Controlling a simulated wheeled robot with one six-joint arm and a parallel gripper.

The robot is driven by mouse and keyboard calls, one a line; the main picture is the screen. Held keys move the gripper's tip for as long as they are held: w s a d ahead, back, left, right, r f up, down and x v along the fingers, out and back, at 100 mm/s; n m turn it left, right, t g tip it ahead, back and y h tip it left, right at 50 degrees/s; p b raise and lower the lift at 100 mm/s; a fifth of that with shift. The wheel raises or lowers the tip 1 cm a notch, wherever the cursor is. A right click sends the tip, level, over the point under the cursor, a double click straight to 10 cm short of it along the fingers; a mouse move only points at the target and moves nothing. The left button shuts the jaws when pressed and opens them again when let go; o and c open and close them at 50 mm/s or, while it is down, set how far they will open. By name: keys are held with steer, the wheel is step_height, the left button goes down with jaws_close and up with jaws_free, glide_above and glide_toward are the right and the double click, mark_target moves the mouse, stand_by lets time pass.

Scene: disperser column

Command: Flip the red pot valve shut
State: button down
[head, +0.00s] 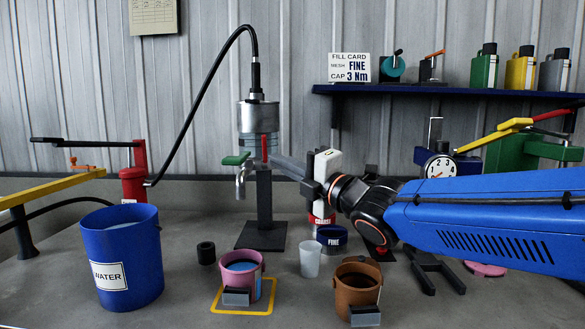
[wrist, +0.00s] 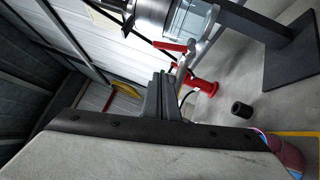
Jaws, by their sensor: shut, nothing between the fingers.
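The metal pot (head: 258,117) with a clear lower section stands at the top of a dark stand. Its red valve lever (head: 265,147) shows as a narrow upright strip in front of the clear section. A tap with a green handle (head: 237,159) hangs at the pot's lower left. My gripper (head: 277,159) reaches in from the right, just below and right of the lever. Its fingers (wrist: 162,88) are shut and empty. I cannot tell whether they touch the lever.
A blue water bucket (head: 124,257), pink pot (head: 242,277), brown pot (head: 357,286) and clear cup (head: 310,259) stand on the bench. A red hand pump (head: 133,184) is at left. A shelf (head: 430,91) with cans and a gauge (head: 440,167) are at right.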

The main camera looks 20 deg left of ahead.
mark_target(265, 151)
steer(key=w+a+r, duration=0.2)
steer(key=w+a, duration=0.2)
steer(key=w, duration=0.2)
steer(key=shift+a, duration=0.3)
steer(key=shift+w+a+r, duration=0.15)
steer(key=shift+w+r, duration=0.55)
steer(key=shift+w, duration=0.05)
